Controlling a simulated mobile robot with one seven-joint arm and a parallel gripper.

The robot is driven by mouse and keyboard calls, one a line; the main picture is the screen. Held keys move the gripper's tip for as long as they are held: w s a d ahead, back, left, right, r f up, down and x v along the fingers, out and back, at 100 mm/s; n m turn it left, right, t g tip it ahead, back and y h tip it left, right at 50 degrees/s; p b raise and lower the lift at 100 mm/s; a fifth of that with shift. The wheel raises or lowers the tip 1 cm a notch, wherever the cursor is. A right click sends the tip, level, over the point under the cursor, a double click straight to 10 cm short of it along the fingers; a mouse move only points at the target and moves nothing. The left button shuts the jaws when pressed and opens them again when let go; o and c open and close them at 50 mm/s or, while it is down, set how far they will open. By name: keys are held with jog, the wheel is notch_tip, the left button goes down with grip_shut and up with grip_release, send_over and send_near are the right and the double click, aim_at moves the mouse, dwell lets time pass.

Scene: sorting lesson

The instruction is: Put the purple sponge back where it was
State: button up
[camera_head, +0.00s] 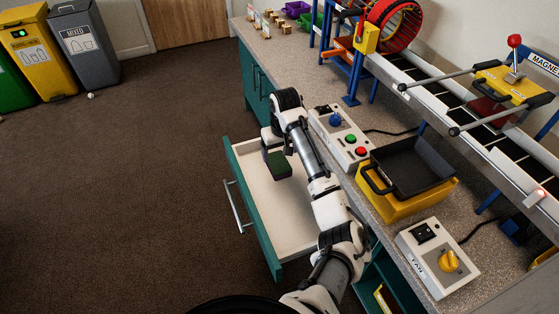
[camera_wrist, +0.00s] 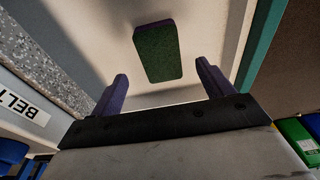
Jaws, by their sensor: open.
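The sponge (camera_head: 279,166) has a dark green face turned up and purple sides. It is inside the open drawer (camera_head: 258,229), towards its far end, and seems to lie on the pale drawer floor. In the wrist view the sponge (camera_wrist: 158,52) shows its green face, with purple along its edges. My gripper (camera_head: 269,148) reaches over the far part of the drawer, close to the sponge. In the wrist view my gripper (camera_wrist: 160,72) is open. Its two purple-grey fingers stand wide apart to either side of the sponge's near end, with a gap on both sides and nothing between them held.
The drawer's teal front with a bar handle (camera_head: 238,206) juts into the room. On the counter stand a button box (camera_head: 341,136), a black tray on a yellow base (camera_head: 410,165), a FAN control box (camera_head: 437,257) and a conveyor (camera_head: 470,130). The floor left of the drawer is clear.

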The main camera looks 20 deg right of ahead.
aim_at(281, 168)
jog(key=r, duration=0.4)
jog(key=shift+s+r, duration=0.35)
jog(key=shift+r, duration=0.05)
